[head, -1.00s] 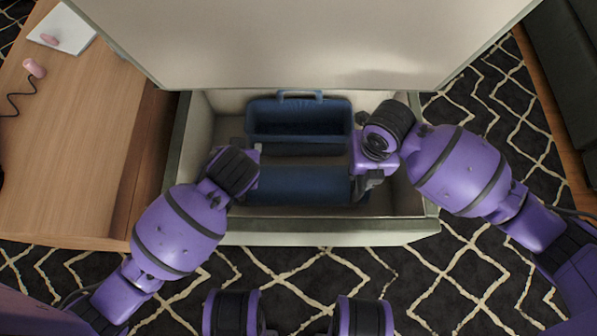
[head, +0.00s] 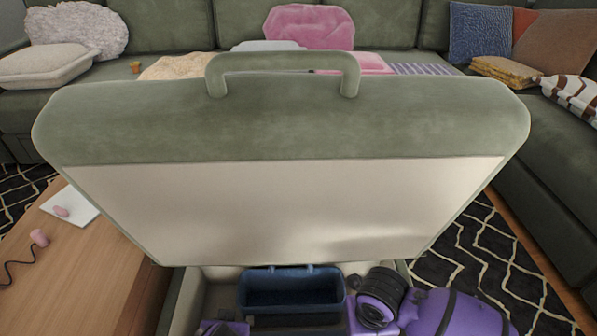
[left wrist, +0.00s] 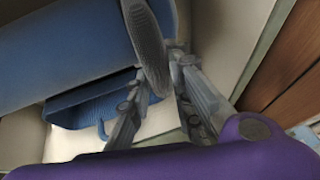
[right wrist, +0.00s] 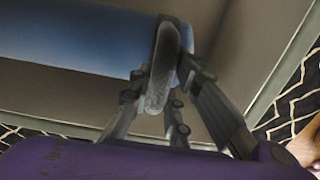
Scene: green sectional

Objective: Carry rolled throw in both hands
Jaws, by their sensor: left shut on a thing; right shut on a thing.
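The rolled throw is a smooth blue cylinder. In the head view only the top of my left wrist and part of my right arm show at the bottom edge. The far fingers are partly hidden by the roll.
The green storage ottoman's raised lid (head: 290,125) stands in front, with the storage box's pale wall (head: 215,272) below. A dark blue handled bin (head: 290,290) sits inside. A wooden table (head: 95,260) is at left; a green sofa with cushions lies behind.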

